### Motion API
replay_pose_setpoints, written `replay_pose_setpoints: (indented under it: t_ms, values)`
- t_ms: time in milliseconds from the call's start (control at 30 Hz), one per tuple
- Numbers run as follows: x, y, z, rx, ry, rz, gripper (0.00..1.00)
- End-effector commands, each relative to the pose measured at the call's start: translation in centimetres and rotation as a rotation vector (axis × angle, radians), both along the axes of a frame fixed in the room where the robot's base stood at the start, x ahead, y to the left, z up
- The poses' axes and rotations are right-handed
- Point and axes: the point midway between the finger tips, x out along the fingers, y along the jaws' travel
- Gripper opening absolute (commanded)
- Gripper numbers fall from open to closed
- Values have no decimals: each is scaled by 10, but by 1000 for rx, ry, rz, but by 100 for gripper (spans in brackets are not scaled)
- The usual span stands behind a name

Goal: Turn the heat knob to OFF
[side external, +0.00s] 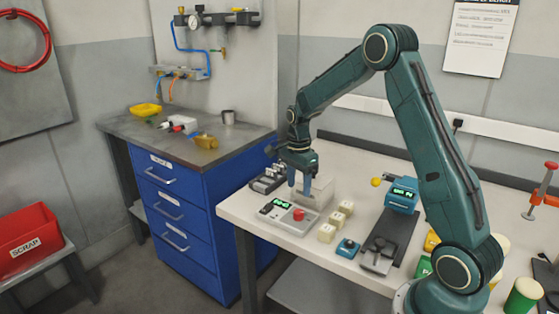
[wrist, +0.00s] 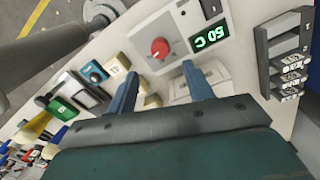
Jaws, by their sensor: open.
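The heat knob is a red round knob (side external: 298,214) on a pale grey control box near the table's front left edge. It also shows in the wrist view (wrist: 160,48), beside a green display (wrist: 209,38) that reads 50 C. The knob's pointer mark and any OFF label are too small to read. My gripper (side external: 299,187) points down above the back of the box, with its blue fingers apart and empty. In the wrist view, the fingertips (wrist: 160,72) lie nearer to me than the knob and do not touch it.
A dark rack (side external: 268,180) stands at the left.

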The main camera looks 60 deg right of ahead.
Motion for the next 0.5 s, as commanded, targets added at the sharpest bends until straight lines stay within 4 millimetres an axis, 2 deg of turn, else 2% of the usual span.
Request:
replay_pose_setpoints:
  t_ms: [300, 500]
  values:
    - [-3, 1, -51, 2, 3, 0, 51]
    - [-3, 1, -74, 1, 2, 0, 51]
